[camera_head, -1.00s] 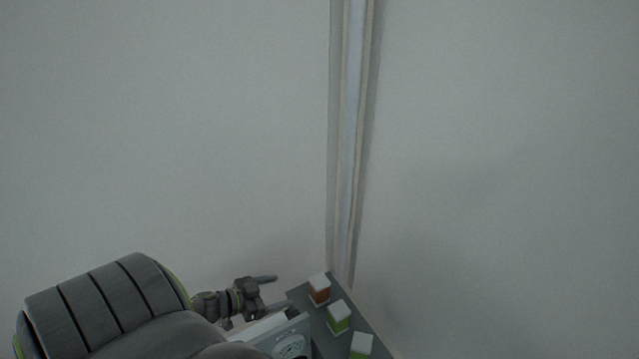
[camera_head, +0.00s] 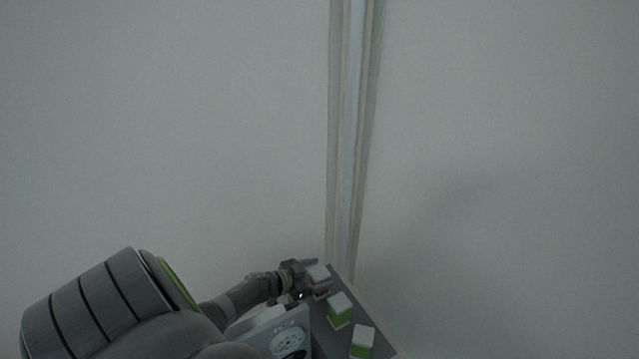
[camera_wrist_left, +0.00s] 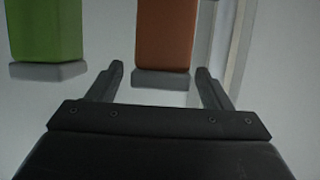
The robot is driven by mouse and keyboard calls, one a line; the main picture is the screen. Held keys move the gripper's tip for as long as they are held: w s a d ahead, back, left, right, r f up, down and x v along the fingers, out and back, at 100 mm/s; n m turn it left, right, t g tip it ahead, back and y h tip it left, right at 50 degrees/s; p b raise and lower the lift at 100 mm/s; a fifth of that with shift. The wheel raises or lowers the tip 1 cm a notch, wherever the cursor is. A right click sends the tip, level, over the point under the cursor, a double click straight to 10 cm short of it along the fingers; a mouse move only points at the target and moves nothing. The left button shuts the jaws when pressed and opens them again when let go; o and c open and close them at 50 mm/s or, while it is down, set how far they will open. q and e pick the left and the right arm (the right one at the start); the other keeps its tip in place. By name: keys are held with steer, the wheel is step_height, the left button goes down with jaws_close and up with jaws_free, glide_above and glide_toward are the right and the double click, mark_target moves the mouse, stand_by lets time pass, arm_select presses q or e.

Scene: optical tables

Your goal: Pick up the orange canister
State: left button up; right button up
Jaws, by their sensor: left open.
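The orange canister (camera_wrist_left: 167,35) stands between and just beyond the fingertips of my left gripper (camera_wrist_left: 159,72) in the left wrist view. Its grey end (camera_wrist_left: 161,80) shows low between the fingers. The fingers are open, with a gap on each side of the canister. In the head view my left gripper (camera_head: 309,277) is at the canister (camera_head: 320,274), at the far end of the table. My right gripper is not in view.
A green canister (camera_head: 339,310) stands beside the orange one and shows left of it in the wrist view (camera_wrist_left: 46,32). Another green canister (camera_head: 362,341) stands nearer. A white device (camera_head: 285,335) with a round face is on the grey table (camera_head: 322,335). Walls meet behind.

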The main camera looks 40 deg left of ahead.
arm_select(q)
steer(key=shift+w+d+f, duration=0.1)
steer(key=shift+w+f, duration=0.05)
steer(key=shift+w, duration=0.25)
steer(key=shift+c, duration=0.3)
steer(key=c, duration=1.4)
